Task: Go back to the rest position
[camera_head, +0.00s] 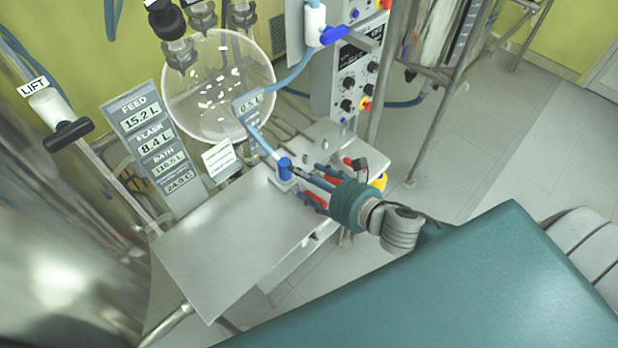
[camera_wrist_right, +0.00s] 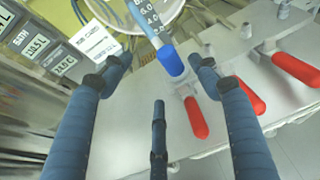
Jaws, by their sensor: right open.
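My right gripper (camera_head: 303,178) reaches in from the right over the steel bench (camera_head: 235,250). Its dark blue fingers are spread open in the right wrist view (camera_wrist_right: 156,75), with nothing held between them. A blue cap (camera_head: 285,168) on a small fitting stands just beyond the fingertips. It also shows in the right wrist view (camera_wrist_right: 171,61), near the right finger; I cannot tell whether they touch. My left gripper is not in view.
Red-handled valves (camera_wrist_right: 295,70) line the bench beside the gripper. A round glass flask (camera_head: 215,90) stands behind, with a blue hose (camera_head: 290,75). A readout panel (camera_head: 150,140) and a control box (camera_head: 355,75) flank it. Open floor (camera_head: 480,140) lies to the right.

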